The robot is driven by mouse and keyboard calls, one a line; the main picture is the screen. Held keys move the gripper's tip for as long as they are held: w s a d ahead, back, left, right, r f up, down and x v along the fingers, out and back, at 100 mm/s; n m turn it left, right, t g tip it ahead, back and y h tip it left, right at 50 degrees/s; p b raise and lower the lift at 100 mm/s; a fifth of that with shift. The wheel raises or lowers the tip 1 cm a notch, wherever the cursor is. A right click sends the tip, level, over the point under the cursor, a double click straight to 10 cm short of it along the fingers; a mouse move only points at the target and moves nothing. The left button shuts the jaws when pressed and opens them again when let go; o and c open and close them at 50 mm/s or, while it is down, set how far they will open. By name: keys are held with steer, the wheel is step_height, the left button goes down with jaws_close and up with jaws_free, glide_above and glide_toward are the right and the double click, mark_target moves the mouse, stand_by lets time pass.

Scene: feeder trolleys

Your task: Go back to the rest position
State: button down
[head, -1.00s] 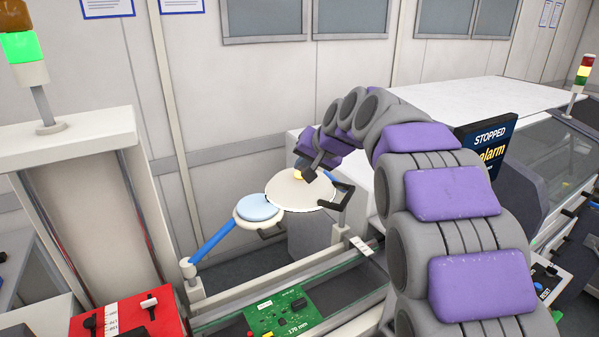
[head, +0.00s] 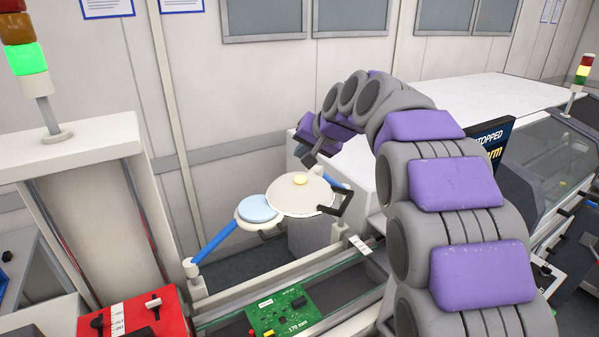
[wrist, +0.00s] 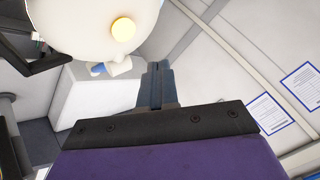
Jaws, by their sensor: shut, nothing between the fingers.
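My gripper (head: 308,160) is at the end of my purple and grey arm, above and just behind the round cream lamp head (head: 290,203) in the head view. A gap shows between them. In the wrist view my gripper's fingers (wrist: 157,70) are together with nothing between them. The cream disc (wrist: 90,25) with its glowing yellow knob fills the top left of that view, apart from the fingers.
A pale blue disc (head: 257,209) on a blue arm (head: 214,243) stands beside the lamp. A green circuit board (head: 282,310) lies on the rails below. A red box (head: 130,318) is at lower left. A dark screen (head: 493,140) stands behind my arm.

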steer(key=shift+r+p, duration=0.35)
steer(key=shift+r, duration=0.45)
steer(key=s+d+f+g+h+b, duration=0.2)
steer(key=s+d+f, duration=0.4)
steer(key=s+f, duration=0.5)
steer(key=s+d+f+g+h+b, duration=0.2)
steer(key=s+f, duration=0.9)
steer(key=s, duration=1.1)
steer(key=s+d+f+n+g+h+b, duration=0.1)
steer(key=s+d+f+g+b, duration=0.3)
steer(key=s, duration=1.2)
steer(key=d+f+h+b, duration=0.1)
steer(key=d+f+b, duration=0.2)
steer(key=d+f, duration=0.3)
steer(key=shift+s+d+f+g, duration=0.2)
steer(key=shift+d+f+g, duration=0.05)
steer(key=shift+f+g, duration=0.15)
steer(key=shift+d, duration=0.1)
